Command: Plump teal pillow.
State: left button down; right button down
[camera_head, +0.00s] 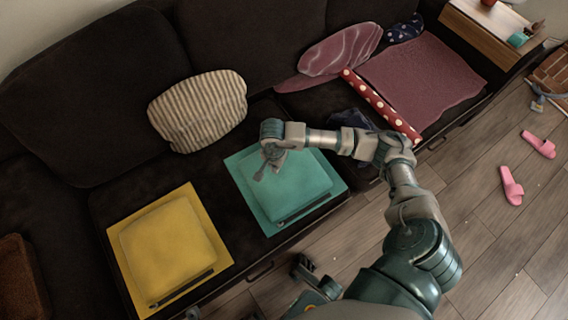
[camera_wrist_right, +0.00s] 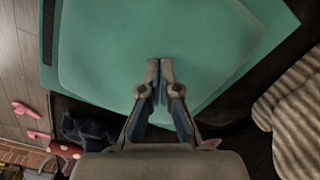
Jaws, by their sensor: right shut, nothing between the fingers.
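The teal pillow (camera_head: 290,185) lies on a teal square mat (camera_head: 241,184) on the dark sofa, in the middle of the head view. A dark bar-shaped strip lies along its front edge. My right gripper (camera_head: 262,172) points down over the pillow's upper left part. In the right wrist view, the shut, empty fingers (camera_wrist_right: 160,75) are over the pillow (camera_wrist_right: 150,40), with teal mat (camera_wrist_right: 282,14) showing past its edge. I cannot tell whether the fingertips touch the fabric. My left gripper cannot be made out.
A yellow pillow (camera_head: 166,247) on a yellow mat (camera_head: 117,226) lies to the left. A striped cushion (camera_head: 199,109) leans on the backrest behind. To the right are a red dotted roll (camera_head: 380,104), a mauve mat (camera_head: 425,80) and a mauve cushion (camera_head: 340,50). Pink slippers (camera_head: 511,186) lie on the floor.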

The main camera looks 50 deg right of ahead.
dwell(0.3)
jog(key=shift+f, duration=0.15)
jog(key=shift+f+b, duration=0.9)
jog(key=shift+f, duration=0.55)
jog(key=shift+r, duration=0.1)
jog(key=shift+d+r, duration=0.1)
jog(key=shift+d+r, duration=0.15)
jog(key=shift+d, duration=0.05)
jog(key=shift+s+d+r+p, duration=0.25)
jog(key=shift+d+r+p, duration=0.25)
jog(key=shift+d+r, duration=0.2)
jog(key=shift+s+d+r+p, duration=0.25)
jog(key=shift+d+r+p, duration=0.2)
jog(key=shift+d+r, duration=0.25)
jog(key=shift+f, duration=0.15)
